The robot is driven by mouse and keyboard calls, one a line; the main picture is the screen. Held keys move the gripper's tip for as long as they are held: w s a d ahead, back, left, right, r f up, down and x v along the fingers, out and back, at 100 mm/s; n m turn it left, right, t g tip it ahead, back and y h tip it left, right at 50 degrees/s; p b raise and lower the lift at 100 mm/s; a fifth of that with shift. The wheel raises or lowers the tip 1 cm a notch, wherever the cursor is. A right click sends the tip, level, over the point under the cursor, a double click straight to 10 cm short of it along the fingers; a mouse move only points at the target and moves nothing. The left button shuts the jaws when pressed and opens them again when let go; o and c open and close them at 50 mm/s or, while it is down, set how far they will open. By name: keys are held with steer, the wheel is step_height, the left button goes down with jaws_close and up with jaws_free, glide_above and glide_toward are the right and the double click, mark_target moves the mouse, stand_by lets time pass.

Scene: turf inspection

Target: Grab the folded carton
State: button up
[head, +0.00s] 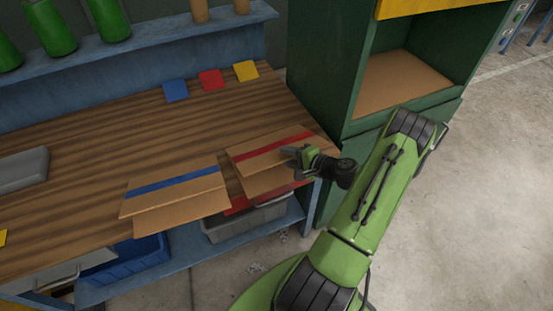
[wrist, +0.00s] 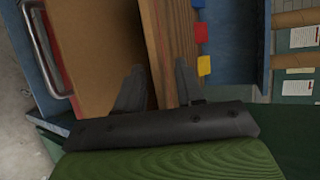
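Two flat folded cartons lie at the front edge of the wooden bench. The one with a red stripe (head: 262,152) is on the right, and the one with a blue stripe (head: 175,188) is to its left. Both overhang the front edge. My gripper (head: 292,153) is at the right end of the red-striped carton. In the wrist view, my gripper (wrist: 158,88) has its fingers apart, with brown carton (wrist: 95,40) beside and behind the left finger. A bit of red shows between the fingers. I cannot tell whether a finger touches the carton.
The wooden bench (head: 110,140) holds blue (head: 175,90), red (head: 211,79) and yellow (head: 246,70) squares at the back, and a grey tray (head: 22,170) at left. A grey bin (head: 245,222) and a blue bin (head: 135,260) sit below. A green cabinet (head: 325,70) stands at right.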

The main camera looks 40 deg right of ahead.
jaws_close()
stand_by(1.3)
